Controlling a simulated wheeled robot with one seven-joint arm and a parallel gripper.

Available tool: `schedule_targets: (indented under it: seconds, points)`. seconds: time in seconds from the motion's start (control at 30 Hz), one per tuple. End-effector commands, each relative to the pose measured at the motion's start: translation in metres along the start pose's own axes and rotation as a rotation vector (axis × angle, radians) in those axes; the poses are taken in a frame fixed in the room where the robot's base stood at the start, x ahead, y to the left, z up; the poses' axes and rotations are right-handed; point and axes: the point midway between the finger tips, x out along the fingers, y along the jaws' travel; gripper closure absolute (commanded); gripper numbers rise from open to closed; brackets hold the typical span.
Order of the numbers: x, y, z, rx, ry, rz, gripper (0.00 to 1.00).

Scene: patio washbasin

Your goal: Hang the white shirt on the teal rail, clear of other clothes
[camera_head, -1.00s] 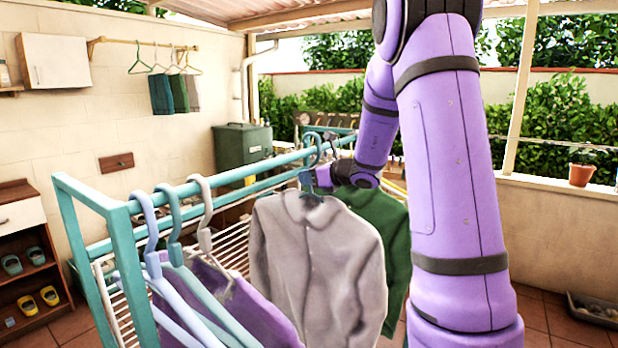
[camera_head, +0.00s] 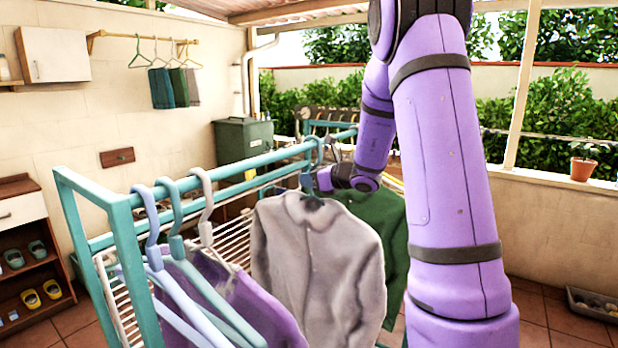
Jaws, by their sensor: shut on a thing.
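The white shirt (camera_head: 312,262), greyish in this light, hangs upright from a blue hanger (camera_head: 306,181) beside the teal rail (camera_head: 235,167). The hanger's hook is up at rail height; I cannot tell whether the rail bears it. My gripper (camera_head: 322,180) is at the hanger's neck, just above the collar, and is shut on the hanger. Its fingers are small and partly hidden. A green garment (camera_head: 392,232) hangs close behind the shirt and overlaps it in the picture. A purple garment (camera_head: 240,290) hangs nearer, its edge close to the shirt's left side.
Several empty-looking or lightly loaded hangers (camera_head: 172,240) crowd the rail's near end. A white wire rack (camera_head: 232,240) lies below the rail. A green bin (camera_head: 242,140) stands behind. A shoe shelf (camera_head: 30,260) is at left.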

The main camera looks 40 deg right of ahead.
Motion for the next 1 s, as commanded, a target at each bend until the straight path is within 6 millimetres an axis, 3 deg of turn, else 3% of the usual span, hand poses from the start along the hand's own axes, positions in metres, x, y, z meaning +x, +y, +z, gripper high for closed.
schedule_targets:
  seconds: [0.17, 0.2, 0.3, 0.33, 0.63, 1.0]
  points:
    - [0.000, 0.000, 0.001, -0.001, -0.001, 0.000, 1.00]
    - [0.000, 0.000, 0.001, -0.001, -0.001, 0.000, 0.79]
    - [0.000, 0.000, 0.001, -0.001, -0.001, 0.000, 0.56]
    - [0.000, 0.000, 0.000, -0.001, -0.001, 0.000, 0.54]
    - [-0.003, 0.000, -0.001, 0.000, 0.001, -0.001, 0.54]
    - [-0.038, -0.001, -0.009, 0.000, 0.001, -0.002, 0.54]
